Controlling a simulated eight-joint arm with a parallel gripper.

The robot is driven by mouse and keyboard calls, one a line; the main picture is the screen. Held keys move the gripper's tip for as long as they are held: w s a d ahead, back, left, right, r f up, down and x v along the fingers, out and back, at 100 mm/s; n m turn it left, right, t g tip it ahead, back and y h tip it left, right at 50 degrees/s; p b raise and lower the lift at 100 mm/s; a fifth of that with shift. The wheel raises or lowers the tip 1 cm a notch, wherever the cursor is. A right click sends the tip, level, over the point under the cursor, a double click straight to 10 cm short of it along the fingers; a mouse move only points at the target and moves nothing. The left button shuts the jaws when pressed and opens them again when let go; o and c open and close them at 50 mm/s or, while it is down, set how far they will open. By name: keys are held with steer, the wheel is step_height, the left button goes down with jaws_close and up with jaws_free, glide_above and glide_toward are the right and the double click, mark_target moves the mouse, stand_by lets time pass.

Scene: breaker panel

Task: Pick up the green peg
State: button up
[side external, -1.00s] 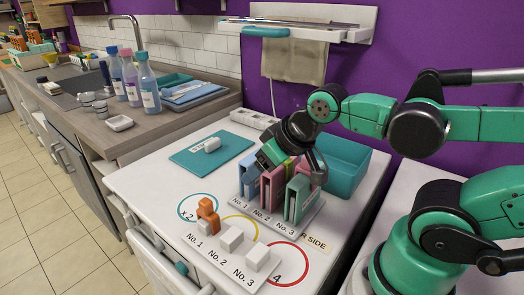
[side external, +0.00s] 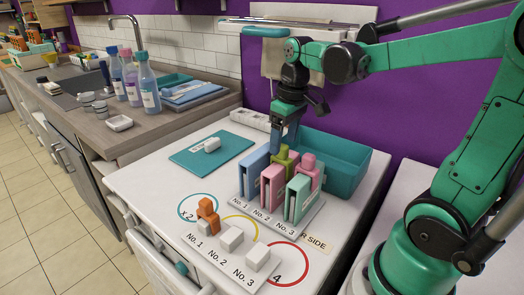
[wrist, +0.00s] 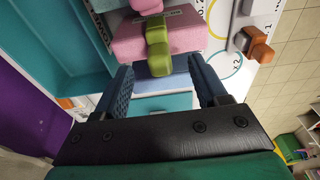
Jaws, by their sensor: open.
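The olive-green peg (side external: 284,160) stands upright among the upright coloured blocks, its lower part hidden by the pink block (side external: 271,188). It also shows in the wrist view (wrist: 158,48), ahead of and roughly between my fingers. My gripper (side external: 284,142) points down just behind and above the peg, open and empty. In the wrist view, my two blue fingers (wrist: 166,84) are spread wide, with the peg beyond their tips. Whether a finger touches anything is unclear.
A blue block (side external: 254,172), a mint-green block (side external: 298,198) and a pink peg (side external: 309,166) stand close by. A teal bin (side external: 345,165) is behind on the right. White blocks, one with an orange piece (side external: 208,210), stand in front. A teal mat (side external: 195,158) lies left.

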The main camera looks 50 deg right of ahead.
mark_target(283, 145)
steer(key=shift+w+f, duration=0.2)
steer(key=shift+f, duration=1.25)
jaws_close()
steer(key=shift+r, duration=0.15)
step_height(283, 145, up, 20)
